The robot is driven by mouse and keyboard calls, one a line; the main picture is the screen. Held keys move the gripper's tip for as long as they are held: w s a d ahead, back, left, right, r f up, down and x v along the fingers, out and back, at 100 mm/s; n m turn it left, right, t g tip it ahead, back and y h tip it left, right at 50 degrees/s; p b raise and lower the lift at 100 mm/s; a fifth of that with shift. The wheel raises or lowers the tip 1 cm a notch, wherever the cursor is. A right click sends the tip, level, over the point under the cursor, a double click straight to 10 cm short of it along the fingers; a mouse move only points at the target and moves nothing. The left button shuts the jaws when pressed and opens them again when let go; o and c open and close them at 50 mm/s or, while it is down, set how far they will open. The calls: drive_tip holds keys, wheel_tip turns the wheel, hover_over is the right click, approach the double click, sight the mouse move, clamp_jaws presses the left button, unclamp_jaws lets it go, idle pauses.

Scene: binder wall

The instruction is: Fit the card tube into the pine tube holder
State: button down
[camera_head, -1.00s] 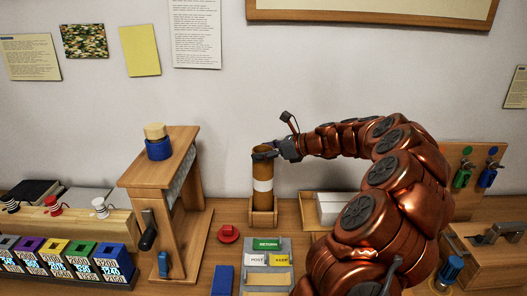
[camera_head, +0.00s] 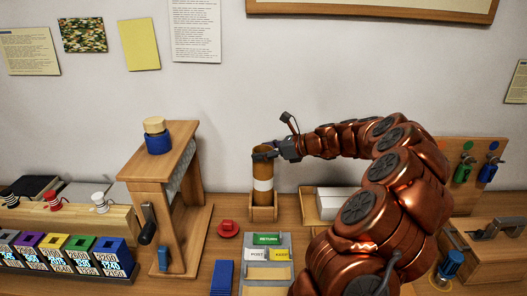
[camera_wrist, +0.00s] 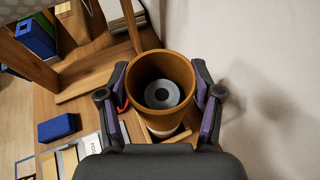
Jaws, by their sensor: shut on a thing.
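The card tube (camera_head: 263,170) is brown with a white band and stands upright in the head view. Its lower end is inside the pine tube holder (camera_head: 263,214), a small wooden box on the bench against the wall. My gripper (camera_head: 264,155) is shut on the tube near its top rim, coming in from the right. In the wrist view I look down into the open tube (camera_wrist: 163,62), with a finger on each side. A grey ring shows at the bottom inside it. The holder edge (camera_wrist: 180,134) shows partly below the tube; whether the tube rests on its floor is hidden.
A wooden stand (camera_head: 165,190) with a lever is left of the holder. A red piece (camera_head: 229,228) and a labelled grey tray (camera_head: 265,262) lie in front. A box with white contents (camera_head: 338,202) is close on the right, partly behind my arm.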

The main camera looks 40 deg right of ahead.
drive_tip(key=shift+f, duration=0.85)
drive_tip(key=shift+c, duration=0.6)
unclamp_jaws()
drive_tip(key=shift+s, duration=0.1)
drive_tip(key=v, duration=1.2)
drive_tip(key=shift+a, duration=0.1)
